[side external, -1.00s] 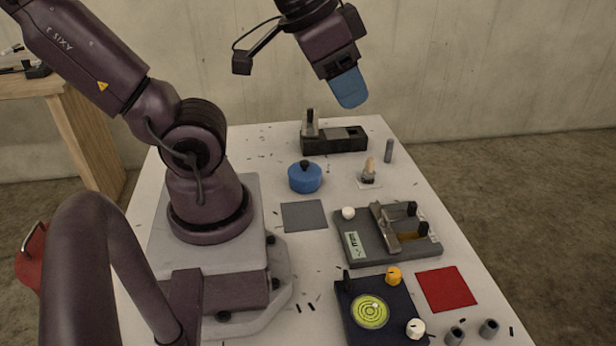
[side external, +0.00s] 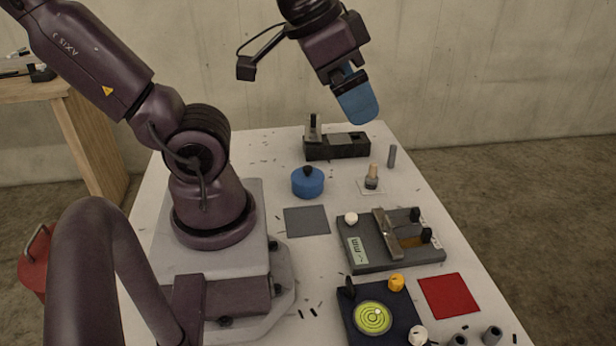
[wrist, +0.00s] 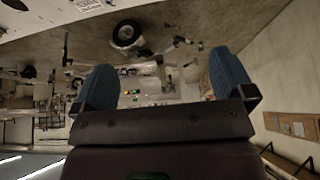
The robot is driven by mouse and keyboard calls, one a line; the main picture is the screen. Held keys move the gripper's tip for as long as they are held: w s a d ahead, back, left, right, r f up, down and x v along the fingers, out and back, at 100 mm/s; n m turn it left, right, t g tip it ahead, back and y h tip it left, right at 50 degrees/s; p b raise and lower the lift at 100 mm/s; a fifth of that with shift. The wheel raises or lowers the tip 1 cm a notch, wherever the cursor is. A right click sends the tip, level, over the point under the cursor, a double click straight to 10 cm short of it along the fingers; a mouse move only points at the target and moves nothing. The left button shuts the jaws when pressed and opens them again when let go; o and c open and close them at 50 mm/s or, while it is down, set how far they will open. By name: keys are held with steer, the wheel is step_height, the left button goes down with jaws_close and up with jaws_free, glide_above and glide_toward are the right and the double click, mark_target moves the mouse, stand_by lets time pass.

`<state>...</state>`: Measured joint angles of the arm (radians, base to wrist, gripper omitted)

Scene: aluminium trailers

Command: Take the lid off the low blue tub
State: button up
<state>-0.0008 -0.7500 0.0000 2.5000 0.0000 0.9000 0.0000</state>
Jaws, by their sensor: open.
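The low blue tub (side external: 308,187) stands on the white table, near its middle in the side view. Its lid, with a dark knob (side external: 308,171) on top, is on it. My gripper (side external: 358,108) is high above the table, up and to the right of the tub in the picture, tilted and well apart from it. In the wrist view my two blue fingers (wrist: 160,85) stand wide apart with nothing between them. The tub does not show in the wrist view, which looks out across the room.
A grey square (side external: 306,221) lies in front of the tub. A black fixture (side external: 350,147) stands behind it, and a small peg on a base (side external: 371,178) to its right. A grey device (side external: 365,253), a dark box with a green dial (side external: 373,318) and a red square (side external: 449,296) lie nearer the camera.

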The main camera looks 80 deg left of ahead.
steer(key=a+f+n+g+y, duration=0.1)
steer(key=a+f+g+y, duration=0.1)
steer(key=a+f+g, duration=0.35)
steer(key=m+g+y, duration=0.1)
steer(key=m+y, duration=0.2)
steer(key=m, duration=1.4)
glide_toward(308, 168)
steer(key=shift+x, duration=5.25)
steer(key=c, duration=0.7)
